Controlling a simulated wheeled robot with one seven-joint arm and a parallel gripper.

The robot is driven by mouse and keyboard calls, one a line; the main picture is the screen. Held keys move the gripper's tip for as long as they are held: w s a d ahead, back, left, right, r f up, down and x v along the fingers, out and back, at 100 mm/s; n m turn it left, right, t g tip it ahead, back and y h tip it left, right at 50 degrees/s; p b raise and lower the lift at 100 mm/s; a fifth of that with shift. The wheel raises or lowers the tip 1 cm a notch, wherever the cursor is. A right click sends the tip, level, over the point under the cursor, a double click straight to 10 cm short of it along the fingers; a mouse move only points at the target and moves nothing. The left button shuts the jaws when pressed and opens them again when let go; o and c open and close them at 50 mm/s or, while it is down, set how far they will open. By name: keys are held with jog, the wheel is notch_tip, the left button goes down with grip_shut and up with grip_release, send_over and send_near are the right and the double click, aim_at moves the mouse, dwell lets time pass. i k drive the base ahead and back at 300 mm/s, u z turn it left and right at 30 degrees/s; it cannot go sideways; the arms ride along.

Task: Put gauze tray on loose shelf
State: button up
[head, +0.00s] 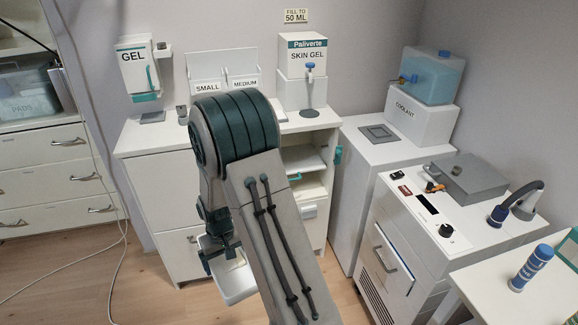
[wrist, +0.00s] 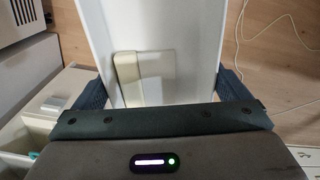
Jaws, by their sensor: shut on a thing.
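The gauze tray (head: 236,287) is a white shallow tray held low in front of the white cabinet in the head view. In the wrist view the tray (wrist: 190,40) fills the space between my fingers, with a cream block (wrist: 130,78), likely gauze, lying in it. My gripper (head: 220,252) is shut on the tray; its two dark fingers (wrist: 160,92) press the tray's sides. A white shelf (head: 303,160) shows inside the open cabinet bay behind my arm; I cannot tell whether it is the loose one. My arm hides part of the bay.
The skin gel dispenser (head: 302,75) and size bins (head: 225,75) stand on the cabinet top. The machine (head: 420,240) is at right. A cable (head: 115,250) hangs at left over clear floor.

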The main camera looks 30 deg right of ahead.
aim_at(293, 165)
jog(key=u, duration=1.4)
jog(key=i, duration=1.05)
jog(key=z, duration=3.05)
jog(key=i, duration=0.25)
jog(key=u, duration=0.2)
